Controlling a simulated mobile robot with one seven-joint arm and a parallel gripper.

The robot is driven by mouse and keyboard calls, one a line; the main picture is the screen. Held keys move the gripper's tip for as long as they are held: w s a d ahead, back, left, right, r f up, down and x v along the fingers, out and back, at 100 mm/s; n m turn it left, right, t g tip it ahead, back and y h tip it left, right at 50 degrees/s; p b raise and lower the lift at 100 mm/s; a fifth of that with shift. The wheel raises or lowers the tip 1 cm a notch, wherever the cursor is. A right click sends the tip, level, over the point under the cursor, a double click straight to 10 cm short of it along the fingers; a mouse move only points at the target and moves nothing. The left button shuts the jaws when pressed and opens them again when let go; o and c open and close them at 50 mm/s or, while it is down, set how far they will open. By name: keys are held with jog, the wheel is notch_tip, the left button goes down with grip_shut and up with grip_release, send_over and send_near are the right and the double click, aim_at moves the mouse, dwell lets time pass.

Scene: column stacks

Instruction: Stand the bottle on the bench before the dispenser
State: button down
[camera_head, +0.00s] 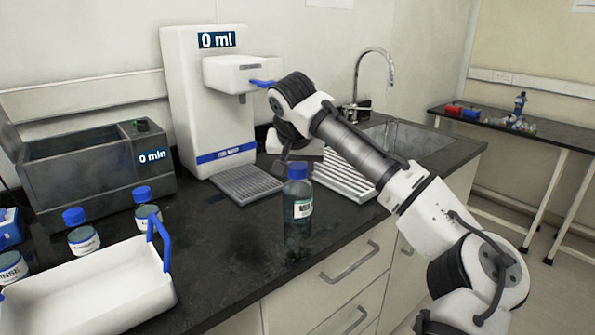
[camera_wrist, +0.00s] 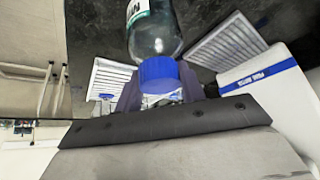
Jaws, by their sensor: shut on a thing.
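The bottle (camera_head: 298,207) is clear with a white and green label and a blue cap. It is upright over the dark bench (camera_head: 225,262), in front of the dispenser's drip tray; I cannot tell whether its base touches the bench. My gripper (camera_head: 297,166) is above it, shut on the cap. In the wrist view my gripper (camera_wrist: 160,92) has a finger on each side of the blue cap, and the bottle (camera_wrist: 153,35) extends beyond it. The white dispenser (camera_head: 215,110) stands against the wall and reads 0 ml.
A ribbed drip tray (camera_head: 247,184) lies below the dispenser's spout. A white drain rack (camera_head: 345,175) and sink (camera_head: 415,140) are to the right. A grey bath (camera_head: 95,170), several blue-capped bottles (camera_head: 84,238) and a white tray with a blue handle (camera_head: 95,295) are left.

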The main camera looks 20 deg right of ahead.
jog(key=shift+f, duration=0.4)
jog(key=shift+f, duration=0.15)
jog(key=c, duration=0.9)
grip_release()
jog(key=shift+o, duration=0.2)
jog(key=shift+r, duration=0.3)
jog(key=v, duration=1.1)
jog(key=shift+s+r+b, duration=0.25)
jog(key=shift+r+b, duration=0.05)
jog(key=shift+b, duration=0.15)
jog(key=shift+a, duration=0.1)
